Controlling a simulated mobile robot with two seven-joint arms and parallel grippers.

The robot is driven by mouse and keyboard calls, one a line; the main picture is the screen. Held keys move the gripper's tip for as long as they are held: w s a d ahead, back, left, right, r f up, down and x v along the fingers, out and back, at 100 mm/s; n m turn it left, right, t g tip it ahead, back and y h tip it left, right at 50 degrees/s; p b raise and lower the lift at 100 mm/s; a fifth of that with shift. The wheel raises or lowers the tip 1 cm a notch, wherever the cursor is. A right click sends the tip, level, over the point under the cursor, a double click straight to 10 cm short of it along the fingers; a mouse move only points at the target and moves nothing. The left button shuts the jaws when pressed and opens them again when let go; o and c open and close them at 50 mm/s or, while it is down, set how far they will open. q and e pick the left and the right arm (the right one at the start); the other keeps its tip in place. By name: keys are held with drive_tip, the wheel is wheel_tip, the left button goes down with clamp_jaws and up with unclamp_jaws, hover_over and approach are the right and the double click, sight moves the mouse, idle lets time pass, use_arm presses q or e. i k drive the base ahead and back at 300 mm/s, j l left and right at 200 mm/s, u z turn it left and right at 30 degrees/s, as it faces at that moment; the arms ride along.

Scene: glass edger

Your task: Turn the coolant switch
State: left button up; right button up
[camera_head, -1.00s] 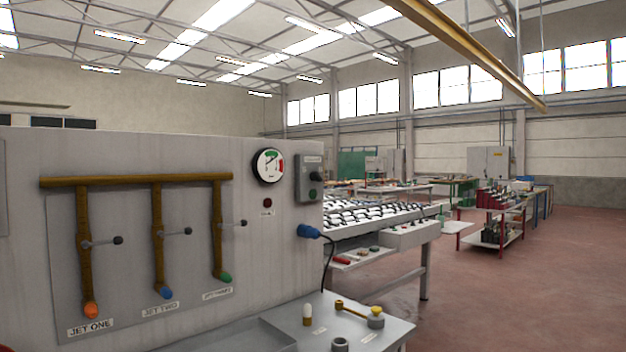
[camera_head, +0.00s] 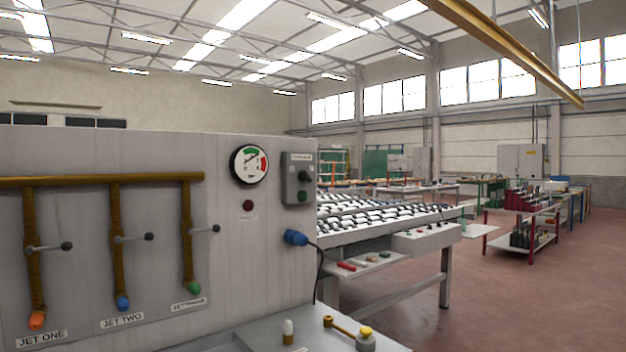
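A grey switch box (camera_head: 299,178) is fixed at the right end of the upright machine panel (camera_head: 120,155). It carries a dark round knob and a green button below it. The small label at its top is too small to read, so I cannot tell for sure that this is the coolant switch. A round gauge (camera_head: 249,164) with green and red zones is just left of it. A dark red lamp (camera_head: 248,205) is below the gauge. Neither of my grippers shows in the view.
Brown pipes (camera_head: 115,181) with three levers, labelled JET ONE, JET TWO and a third, cover the panel's left. A blue plug (camera_head: 295,238) with a cable sticks out under the box. A grey bench top (camera_head: 230,338) is in front. Red floor (camera_head: 490,310) is open at right.

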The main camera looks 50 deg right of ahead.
sight(303, 175)
drive_tip(key=k+l, duration=0.1)
drive_tip(key=l, duration=0.8)
drive_tip(key=k+l+u, duration=0.1)
drive_tip(key=l, duration=0.35)
drive_tip(key=k+l, duration=0.15)
drive_tip(key=l, duration=0.3)
